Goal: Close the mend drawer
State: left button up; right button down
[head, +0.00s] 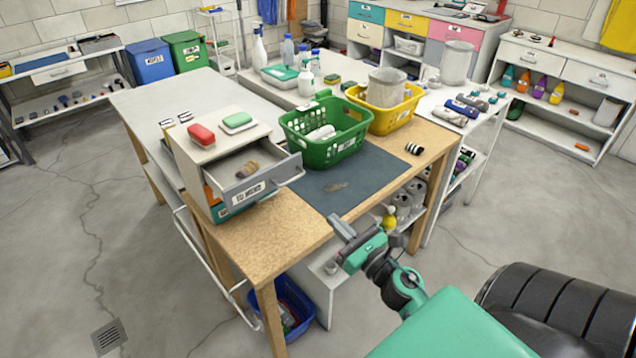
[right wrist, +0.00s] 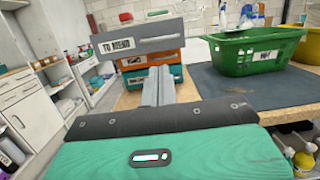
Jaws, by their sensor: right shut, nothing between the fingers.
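The mend drawer (head: 262,182), grey and labelled "TO MEND", is pulled out of a small chest (head: 190,162) on the wooden bench. A brownish brush-like item (head: 247,170) lies inside it. In the right wrist view the drawer front (right wrist: 152,40) is ahead of the fingers, above an orange drawer (right wrist: 150,62) and a teal one. My right gripper (head: 342,228) is shut and empty near the bench's front edge, right of the drawer and apart from it. Its closed fingers (right wrist: 158,88) point toward the chest. My left gripper is not in view.
Red (head: 202,134) and green (head: 237,120) items sit on the chest top. A green basket (head: 325,150) stands close right of the drawer, with a yellow basket (head: 384,122) behind. A dark mat (head: 375,185) lies in front of them. The bench's front left corner is clear.

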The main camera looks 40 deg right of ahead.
aim_at(271, 164)
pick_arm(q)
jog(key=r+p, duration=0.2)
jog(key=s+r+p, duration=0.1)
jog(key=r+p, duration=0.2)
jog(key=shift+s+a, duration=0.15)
pick_arm(e)
jog(key=w+r, duration=0.2)
jog(key=w, duration=1)
jog(key=shift+w+a+r, duration=0.15)
jog(key=shift+w+a, duration=0.2)
jog(key=w+b, duration=0.1)
jog(key=w, duration=0.3)
jog(key=w+b, duration=0.1)
jog(key=w, duration=0.3)
jog(key=w+a+b, duration=0.1)
jog(key=w, duration=0.4)
jog(key=shift+w, duration=0.1)
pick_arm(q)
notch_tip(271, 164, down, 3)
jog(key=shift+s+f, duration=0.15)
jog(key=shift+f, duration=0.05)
pick_arm(e)
jog(key=shift+r, duration=0.25)
